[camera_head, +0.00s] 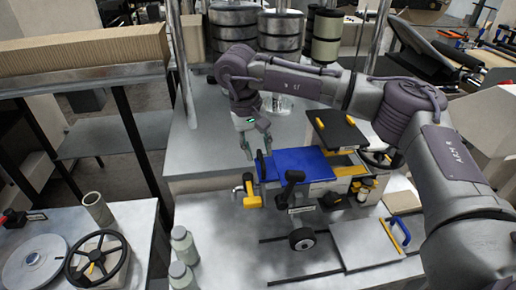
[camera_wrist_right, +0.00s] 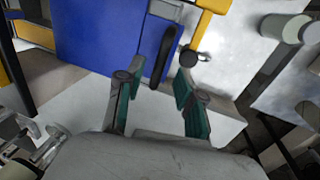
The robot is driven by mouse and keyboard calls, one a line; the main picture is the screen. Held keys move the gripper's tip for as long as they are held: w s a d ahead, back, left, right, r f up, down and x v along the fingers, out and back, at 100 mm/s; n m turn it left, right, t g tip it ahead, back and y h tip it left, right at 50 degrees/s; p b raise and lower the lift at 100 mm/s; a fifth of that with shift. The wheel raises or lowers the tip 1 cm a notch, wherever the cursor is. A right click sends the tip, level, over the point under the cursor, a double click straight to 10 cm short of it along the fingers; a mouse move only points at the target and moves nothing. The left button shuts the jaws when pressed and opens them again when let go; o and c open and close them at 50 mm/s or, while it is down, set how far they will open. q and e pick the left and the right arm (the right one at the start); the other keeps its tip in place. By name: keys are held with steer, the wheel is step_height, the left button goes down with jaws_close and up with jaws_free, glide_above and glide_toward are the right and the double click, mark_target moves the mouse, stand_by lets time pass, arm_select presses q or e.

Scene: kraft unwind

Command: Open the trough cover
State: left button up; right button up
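A flat blue cover (camera_head: 302,165) lies closed on the machine at the middle of the head view. Its black bar handle (camera_head: 261,166) is along its left edge. In the wrist view the blue cover (camera_wrist_right: 105,35) and the upright handle (camera_wrist_right: 163,58) show just ahead of my right gripper (camera_wrist_right: 154,88). The right gripper (camera_head: 250,147) is open and empty, with its fingers pointing down beside the handle. The handle lies in line with the gap between the fingers, but is not gripped. My left gripper is in neither view.
A yellow valve-like part (camera_head: 249,191) stands just left of the cover, and a black lever (camera_head: 290,185) in front. A raised black plate (camera_head: 336,130) is behind right. A grey plate (camera_head: 365,243) with a blue handle lies front right. Bottles (camera_head: 183,245) stand front left.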

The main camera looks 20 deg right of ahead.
step_height(320, 180, up, 11)
steer(key=a, duration=0.2)
steer(key=shift+w+a+r, duration=0.15)
steer(key=shift+w+a, duration=0.05)
steer(key=shift+w, duration=0.1)
